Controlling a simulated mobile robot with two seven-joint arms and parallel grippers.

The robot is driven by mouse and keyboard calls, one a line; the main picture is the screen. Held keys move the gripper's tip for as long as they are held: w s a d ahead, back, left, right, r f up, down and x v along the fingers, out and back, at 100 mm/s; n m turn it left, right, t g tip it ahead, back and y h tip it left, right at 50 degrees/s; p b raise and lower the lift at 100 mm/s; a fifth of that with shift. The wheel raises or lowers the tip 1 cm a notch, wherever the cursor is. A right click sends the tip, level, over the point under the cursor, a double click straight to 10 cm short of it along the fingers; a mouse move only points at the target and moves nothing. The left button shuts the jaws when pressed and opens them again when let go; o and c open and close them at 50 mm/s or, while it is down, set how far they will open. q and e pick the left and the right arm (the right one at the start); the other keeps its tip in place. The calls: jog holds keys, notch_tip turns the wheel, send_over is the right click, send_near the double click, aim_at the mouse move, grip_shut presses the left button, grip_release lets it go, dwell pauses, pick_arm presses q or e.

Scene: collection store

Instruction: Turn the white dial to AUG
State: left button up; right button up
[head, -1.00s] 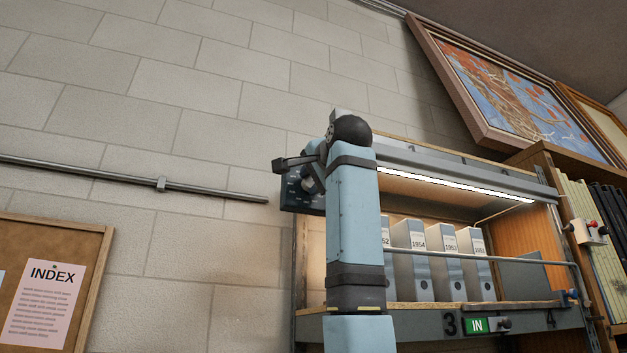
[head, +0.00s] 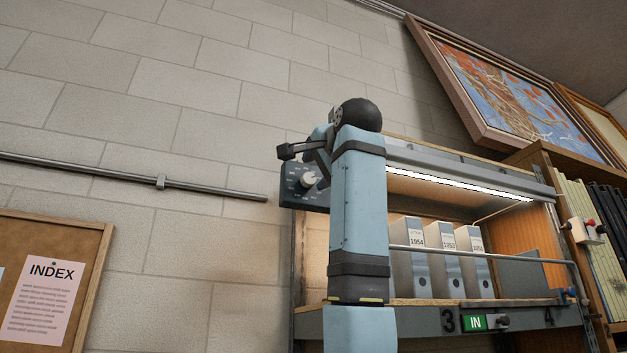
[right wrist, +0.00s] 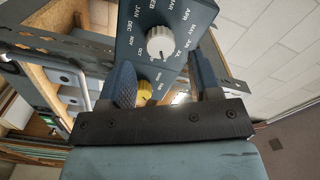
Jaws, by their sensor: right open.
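The white dial (head: 309,180) sits on a dark blue panel (head: 292,198) fixed near the wall at the shelf's left end. In the right wrist view the white dial (right wrist: 160,42) is ringed by month names, with JAN, FEB, APR and MAY readable; which month it points to is unclear. In the head view my right gripper (head: 288,151) shows above the white dial. My left gripper is out of view.
A shelf unit with grey binders (head: 443,262), a lamp strip (head: 460,182) and a front rail (head: 480,254) stands right of my arm. A metal wall rail (head: 110,177) ends left of the panel.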

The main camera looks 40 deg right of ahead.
jog(key=b+v, duration=0.2)
jog(key=v, duration=0.8)
jog(key=shift+s+b, duration=0.3)
